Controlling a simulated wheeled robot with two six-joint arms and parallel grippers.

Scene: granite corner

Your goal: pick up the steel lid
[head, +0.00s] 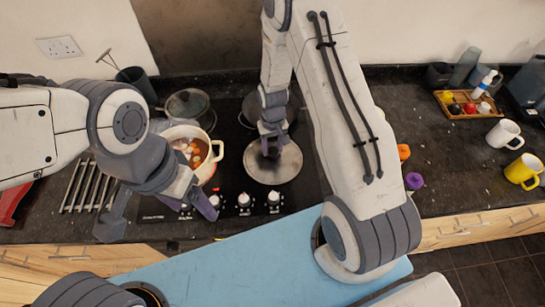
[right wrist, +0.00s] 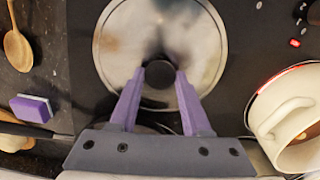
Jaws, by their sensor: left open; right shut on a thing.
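The steel lid (head: 274,170) is a round, shiny disc with a dark knob, above or on the black hob in the head view. It also shows in the right wrist view (right wrist: 125,45). My right gripper (head: 270,146) comes down over it, with its purple fingers (right wrist: 159,85) closed on the knob from both sides. Whether the lid touches the hob I cannot tell. My left gripper (head: 160,214) is open and empty, in front of the cream pot near the counter's front edge.
A cream pot (head: 214,160) with food in it stands left of the lid. A glass-lidded pan (head: 187,104) is behind it. Hob knobs (head: 244,200) line the front. A wire rack (head: 88,187) lies left; mugs (head: 504,134) and a wooden tray (head: 466,106) are right.

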